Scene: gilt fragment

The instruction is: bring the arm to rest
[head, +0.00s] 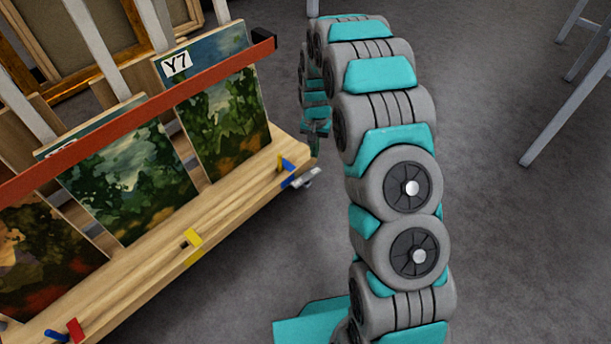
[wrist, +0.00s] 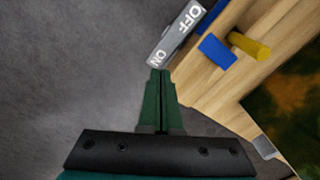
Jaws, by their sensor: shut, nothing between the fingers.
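My gripper (head: 315,147) is dark green and hangs at the far end of my grey and teal arm, beside the right end of the wooden painting rack (head: 215,212). In the wrist view my gripper (wrist: 160,75) is shut and empty. Its tips point at the ON end of a grey rocker pedal (wrist: 177,40) marked ON and OFF. I cannot tell whether they touch it. The pedal (head: 305,178) also shows in the head view, low at the rack's corner.
The rack carries several paintings, one labelled Y7 (head: 225,110), behind a red bar (head: 140,112). Yellow (head: 192,238), blue and red (head: 74,330) pegs stick out along its ledge. Grey metal legs (head: 565,110) stand at the right. The floor between (head: 510,240) is clear.

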